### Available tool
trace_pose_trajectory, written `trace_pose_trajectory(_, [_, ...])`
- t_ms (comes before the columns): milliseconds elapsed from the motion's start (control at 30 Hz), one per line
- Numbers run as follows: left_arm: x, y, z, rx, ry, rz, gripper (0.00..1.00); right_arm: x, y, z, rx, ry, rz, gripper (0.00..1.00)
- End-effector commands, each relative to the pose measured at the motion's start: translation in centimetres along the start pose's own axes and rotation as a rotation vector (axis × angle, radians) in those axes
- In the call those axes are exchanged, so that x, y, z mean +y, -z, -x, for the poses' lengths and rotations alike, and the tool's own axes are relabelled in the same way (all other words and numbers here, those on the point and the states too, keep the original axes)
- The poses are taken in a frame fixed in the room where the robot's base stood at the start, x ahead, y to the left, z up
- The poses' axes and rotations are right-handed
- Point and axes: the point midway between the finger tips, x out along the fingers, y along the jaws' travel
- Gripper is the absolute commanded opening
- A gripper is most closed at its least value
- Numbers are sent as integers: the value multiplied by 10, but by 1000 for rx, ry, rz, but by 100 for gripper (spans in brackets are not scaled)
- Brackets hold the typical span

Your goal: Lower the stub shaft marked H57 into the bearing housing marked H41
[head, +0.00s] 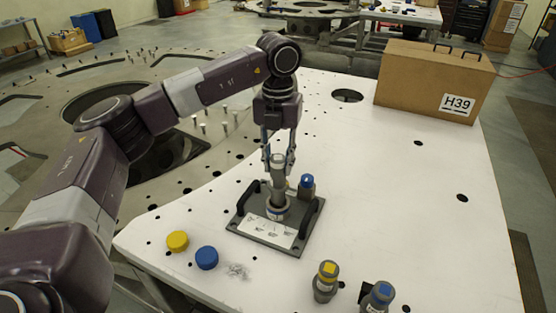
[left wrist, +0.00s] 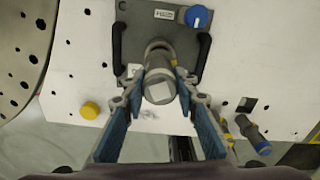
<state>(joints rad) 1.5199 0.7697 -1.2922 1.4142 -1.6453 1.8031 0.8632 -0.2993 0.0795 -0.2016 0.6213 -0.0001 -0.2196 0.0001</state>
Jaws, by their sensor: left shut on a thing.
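My left gripper (head: 278,158) is shut on a grey stub shaft (head: 277,172), held roughly upright over a dark grey base plate (head: 244,213) with two black handles. In the left wrist view, the fingers (left wrist: 160,92) close on both sides of the shaft (left wrist: 158,68). The shaft's lower end meets or hides a round grey housing (head: 275,213) with a blue and white band; I cannot tell how deep it sits. A blue-topped post (head: 307,183) stands beside it on the plate. The H57 and H41 marks are not readable. My right gripper is not in view.
A yellow cap (head: 177,241), a blue cap (head: 206,257) and small clear or metallic bits (head: 237,271) lie in front. Grey cylinders, one yellow-topped (head: 326,282) and one blue-topped (head: 379,296), are at front right. A cardboard box marked H39 (head: 420,80) stands at back right.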

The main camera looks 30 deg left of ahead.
Motion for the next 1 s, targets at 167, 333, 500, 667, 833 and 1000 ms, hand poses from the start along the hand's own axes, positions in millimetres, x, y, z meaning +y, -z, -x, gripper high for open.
trace_pose_trajectory(167, [0, -1, -9, -3, 2, 0, 0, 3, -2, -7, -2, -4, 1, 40])
trace_pose_trajectory(333, [0, -1, -17, -3, 2, 0, 0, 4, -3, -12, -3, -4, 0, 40])
trace_pose_trajectory(500, [0, -1, -25, -3, 2, 0, 0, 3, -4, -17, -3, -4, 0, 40])
trace_pose_trajectory(667, [0, -1, -32, -3, 2, 0, 0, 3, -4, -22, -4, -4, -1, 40])
trace_pose_trajectory(833, [0, -1, -40, -3, 2, 0, 0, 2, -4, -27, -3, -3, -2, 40])
trace_pose_trajectory(1000, [0, -1, -47, -2, 2, 0, 0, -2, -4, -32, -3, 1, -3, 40])
